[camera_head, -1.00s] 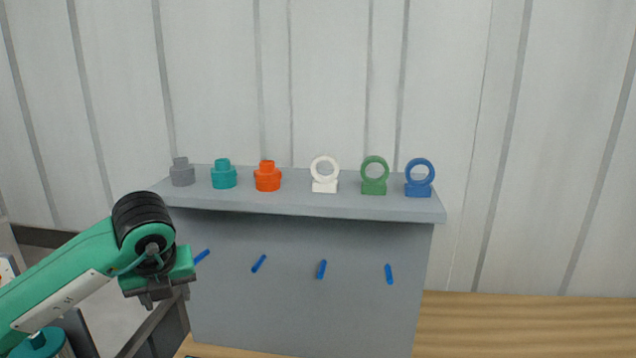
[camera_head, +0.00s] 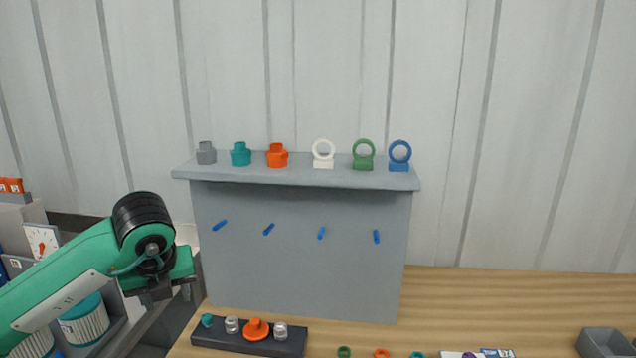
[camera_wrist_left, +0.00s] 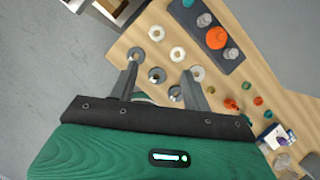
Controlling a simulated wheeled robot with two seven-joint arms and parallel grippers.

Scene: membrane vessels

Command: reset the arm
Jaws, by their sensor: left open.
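My left arm comes in from the left in the head view, green with a black wrist joint. Its gripper (camera_head: 160,288) points down and hangs in front of the grey board's left side, over the gap left of the wooden table. In the left wrist view the two grey fingers of the left gripper (camera_wrist_left: 160,85) are spread apart with nothing between them. Below them, some way off, lie several white and grey rings (camera_wrist_left: 178,53) on the table. My right gripper is not in view.
A grey board (camera_head: 300,260) with blue pegs stands on the wooden table (camera_head: 500,300); its shelf (camera_head: 300,178) carries several coloured fittings and ring stands. A dark tray (camera_head: 208,336) with knobs lies before it. A grey bin (camera_head: 604,341) is at right. Shelving with white-and-teal vessels (camera_head: 86,322) is at left.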

